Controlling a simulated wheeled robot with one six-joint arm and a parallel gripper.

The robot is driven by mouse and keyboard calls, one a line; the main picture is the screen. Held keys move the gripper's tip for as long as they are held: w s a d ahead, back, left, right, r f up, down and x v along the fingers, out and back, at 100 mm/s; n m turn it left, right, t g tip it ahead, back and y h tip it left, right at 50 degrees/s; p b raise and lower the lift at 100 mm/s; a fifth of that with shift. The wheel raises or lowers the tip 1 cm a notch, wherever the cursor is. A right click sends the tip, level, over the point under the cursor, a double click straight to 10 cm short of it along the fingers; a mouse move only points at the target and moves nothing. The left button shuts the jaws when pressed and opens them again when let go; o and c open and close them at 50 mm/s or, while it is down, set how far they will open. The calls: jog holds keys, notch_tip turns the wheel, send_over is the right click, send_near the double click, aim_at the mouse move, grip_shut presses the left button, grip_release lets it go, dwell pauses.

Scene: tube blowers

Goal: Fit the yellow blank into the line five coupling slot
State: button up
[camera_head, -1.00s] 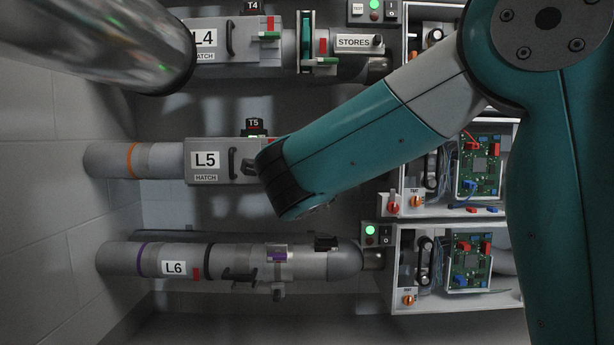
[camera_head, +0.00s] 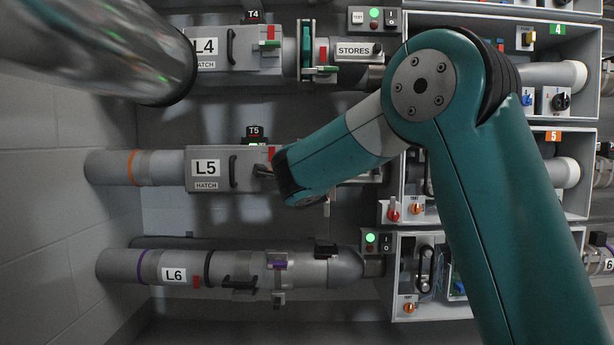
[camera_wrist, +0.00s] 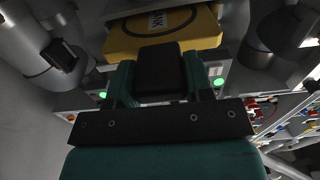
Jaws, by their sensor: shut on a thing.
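The yellow blank (camera_wrist: 160,38) fills the top middle of the wrist view, its dark lettering partly cut off by the top edge. My gripper (camera_wrist: 158,72) is shut on the blank's black grip block, a teal finger on each side. The line five pipe, with its L5 hatch (camera_head: 207,168), runs across the middle of the head view. My forearm and wrist cover the pipe right of the hatch, so the coupling slot, the blank and my fingers are hidden there. In the wrist view grey pipe parts stand on both sides of the blank; I cannot tell whether it sits in the slot.
The line four pipe (camera_head: 240,48) with a green-handled coupling runs above. The line six pipe (camera_head: 180,267) runs below. Open cabinets with switches and wiring stand on the right, including an orange-labelled one (camera_head: 553,136). A grey wall (camera_head: 50,220) closes the left.

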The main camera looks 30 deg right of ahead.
jog(key=shift+p+x, duration=0.65)
jog(key=shift+x, duration=2.4)
jog(key=o, duration=1.1)
jog(key=shift+w, duration=0.1)
jog(key=p+v, duration=0.2)
jog(key=v, duration=1.5)
jog(key=shift+a, duration=0.1)
